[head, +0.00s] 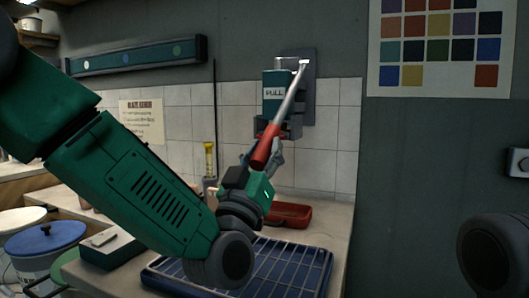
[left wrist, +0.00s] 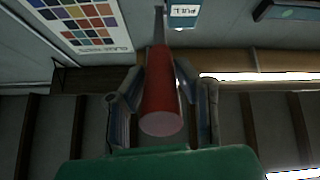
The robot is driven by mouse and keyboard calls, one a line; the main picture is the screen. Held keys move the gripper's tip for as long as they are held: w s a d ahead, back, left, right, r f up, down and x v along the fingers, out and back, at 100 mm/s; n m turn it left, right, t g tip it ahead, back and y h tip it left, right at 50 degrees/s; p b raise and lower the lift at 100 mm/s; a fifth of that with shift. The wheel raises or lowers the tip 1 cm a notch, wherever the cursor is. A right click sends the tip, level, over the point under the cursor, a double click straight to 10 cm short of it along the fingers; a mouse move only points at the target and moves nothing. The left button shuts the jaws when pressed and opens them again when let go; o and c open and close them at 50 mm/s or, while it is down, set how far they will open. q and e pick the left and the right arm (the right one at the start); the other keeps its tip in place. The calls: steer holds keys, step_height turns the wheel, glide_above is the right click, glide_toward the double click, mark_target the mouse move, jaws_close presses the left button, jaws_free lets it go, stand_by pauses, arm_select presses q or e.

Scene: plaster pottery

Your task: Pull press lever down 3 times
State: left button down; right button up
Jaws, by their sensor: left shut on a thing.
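The press lever is a grey metal bar (head: 290,95) with a red handle (head: 264,148), joined to a green wall press (head: 277,86) marked PULL. The lever slants down and to the left from the press's upper right. My left gripper (head: 262,160) is at the red handle. In the left wrist view the handle (left wrist: 161,100) lies between the two fingers (left wrist: 160,95), its round end facing the camera. The fingers are closed around the handle. My right gripper is not in view; only a dark rounded part of me shows at the lower right of the head view.
Below the press, a red tray (head: 290,214) stands on the counter beside a blue wire rack (head: 290,262). A yellow-topped tool (head: 209,160) stands near the tiled wall. Lidded pots (head: 45,240) are at the lower left. A colour chart (head: 441,45) hangs at the right.

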arm_select(q)
steer(key=shift+f, duration=0.1)
steer(key=c, duration=1.3)
jaws_free()
steer(key=shift+w, duration=0.1)
steer(key=shift+o, duration=0.2)
steer(key=v, duration=1.2)
